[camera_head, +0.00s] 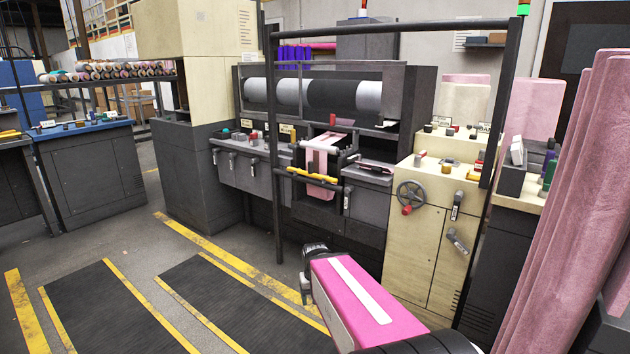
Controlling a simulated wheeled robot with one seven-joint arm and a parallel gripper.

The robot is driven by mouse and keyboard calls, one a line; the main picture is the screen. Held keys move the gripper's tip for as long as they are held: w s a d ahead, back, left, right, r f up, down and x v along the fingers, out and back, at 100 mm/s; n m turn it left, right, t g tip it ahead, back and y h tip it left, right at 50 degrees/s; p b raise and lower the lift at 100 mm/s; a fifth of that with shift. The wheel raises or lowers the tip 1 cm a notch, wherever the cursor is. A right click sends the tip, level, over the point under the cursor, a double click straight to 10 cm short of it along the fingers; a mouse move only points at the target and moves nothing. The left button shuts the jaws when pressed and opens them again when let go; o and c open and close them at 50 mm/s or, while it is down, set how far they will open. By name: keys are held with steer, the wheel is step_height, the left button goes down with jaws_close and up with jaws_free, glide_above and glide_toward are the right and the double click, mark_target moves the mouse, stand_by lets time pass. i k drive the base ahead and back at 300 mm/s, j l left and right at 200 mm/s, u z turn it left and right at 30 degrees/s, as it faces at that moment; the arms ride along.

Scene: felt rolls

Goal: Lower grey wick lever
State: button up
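Several lever handles show on the machine fronts, and I cannot tell which one is the wick lever. A row of small grey levers (232,160) hangs on the dark grey front panel at left of centre. Another grey lever (347,198) is on the front right of the pink-felt feed. Two more levers are on the cream cabinet, an upper one (456,206) nearly upright and a lower one (457,241) slanted. My pink and white arm comes in from the bottom right, well in front of the machine. Its gripper cannot be made out, and nothing touches the levers.
A dark frame with posts (275,150) and a top bar stands before the machine. A handwheel (410,196) with a red knob is on the cream cabinet. Tall pink felt rolls (575,200) fill the right side. The floor with dark mats (105,310) and yellow lines is clear.

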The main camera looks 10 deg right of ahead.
mark_target(450, 235)
steer(key=k, duration=0.35)
steer(key=k+z, duration=0.1)
steer(key=z, duration=0.25)
steer(key=k+z, duration=0.1)
steer(key=z, duration=0.25)
steer(key=k+l+z, duration=0.1)
steer(key=z, duration=0.25)
steer(key=j+z, duration=0.3)
steer(key=j, duration=0.15)
steer(key=i+j+z, duration=0.1)
steer(key=j+z, duration=0.2)
steer(key=j, duration=0.15)
